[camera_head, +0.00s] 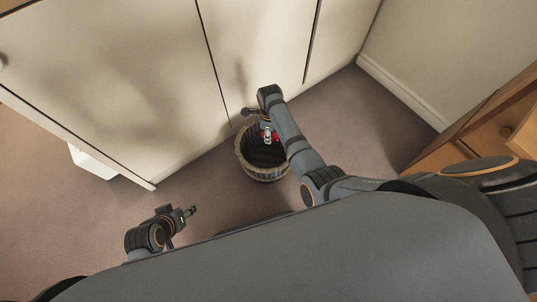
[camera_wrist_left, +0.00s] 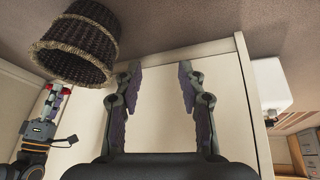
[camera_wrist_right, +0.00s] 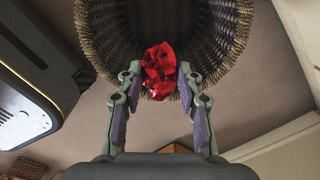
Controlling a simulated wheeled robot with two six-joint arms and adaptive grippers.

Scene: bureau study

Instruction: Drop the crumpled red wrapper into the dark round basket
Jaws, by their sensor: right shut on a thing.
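The crumpled red wrapper (camera_wrist_right: 158,70) is between the fingertips of my right gripper (camera_wrist_right: 159,78), which is shut on it. In the head view the wrapper (camera_head: 273,136) shows as a small red patch over the far part of the basket opening. The dark round woven basket (camera_head: 264,174) stands upright on the floor. In the right wrist view the basket (camera_wrist_right: 228,38) opens behind the wrapper; the exact height gap is hard to tell. My left gripper (camera_head: 190,212) is open and empty, left of the basket; its spread fingers (camera_wrist_left: 160,78) show in the left wrist view.
A pale cabinet front (camera_head: 150,75) stands close behind the basket. A wooden drawer unit (camera_head: 480,130) is at the right. A white object (camera_head: 92,162) is at the left by the cabinet. Carpet (camera_head: 350,115) is clear right of the basket.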

